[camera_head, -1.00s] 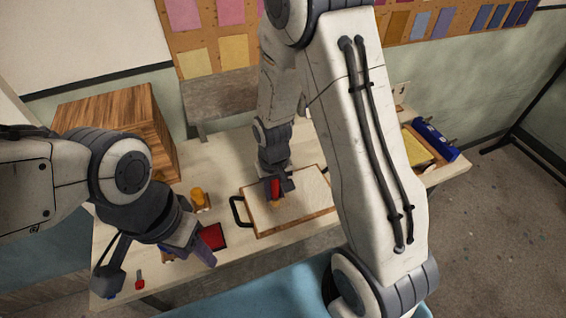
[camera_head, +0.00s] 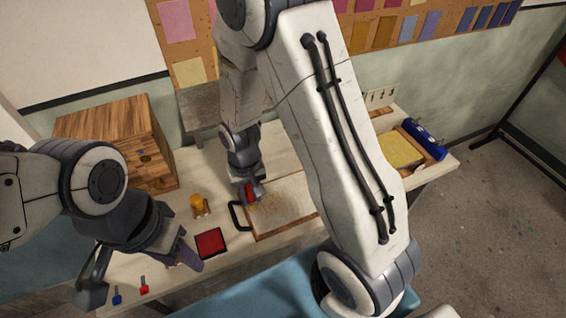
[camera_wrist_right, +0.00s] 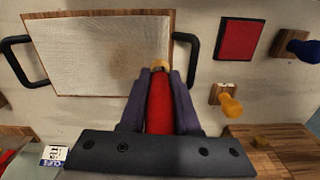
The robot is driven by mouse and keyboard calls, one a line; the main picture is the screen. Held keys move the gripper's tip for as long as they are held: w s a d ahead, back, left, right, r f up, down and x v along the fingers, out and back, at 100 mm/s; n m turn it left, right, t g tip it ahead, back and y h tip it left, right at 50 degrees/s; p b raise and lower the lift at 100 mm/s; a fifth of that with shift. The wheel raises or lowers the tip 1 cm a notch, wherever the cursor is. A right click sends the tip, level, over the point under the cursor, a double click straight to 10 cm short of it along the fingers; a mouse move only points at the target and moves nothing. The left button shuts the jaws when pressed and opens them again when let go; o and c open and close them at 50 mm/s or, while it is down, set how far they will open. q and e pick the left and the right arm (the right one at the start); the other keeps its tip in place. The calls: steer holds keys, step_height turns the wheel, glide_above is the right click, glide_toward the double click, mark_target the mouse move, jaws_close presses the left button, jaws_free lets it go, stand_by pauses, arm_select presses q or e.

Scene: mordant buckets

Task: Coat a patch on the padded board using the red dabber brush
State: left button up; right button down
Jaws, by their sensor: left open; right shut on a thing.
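My right gripper (camera_wrist_right: 159,100) is shut on the red dabber brush (camera_wrist_right: 159,105), whose tip is over the padded board (camera_wrist_right: 80,60) near one handle. I cannot tell whether the tip touches the pad. The board's pale pad shows a brownish patch (camera_wrist_right: 128,58) beside the tip. In the head view, the right gripper (camera_head: 250,192) and red brush are over the left end of the board (camera_head: 300,228), and my right arm hides its right part. My left gripper (camera_head: 140,275) is open and empty over the table's front left. The red ink pad (camera_head: 210,242) lies left of the board.
A yellow dabber (camera_head: 198,204) stands on its holder behind the red pad. A blue-handled dabber (camera_wrist_right: 300,47) shows in the wrist view. A wooden drawer box (camera_head: 125,135) is back left. A blue roller (camera_head: 425,138) and yellow board (camera_head: 400,148) are at the right.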

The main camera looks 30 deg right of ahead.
mark_target(250, 187)
steer(key=shift+r+p, duration=1.55)
steer(key=shift+r, duration=0.55)
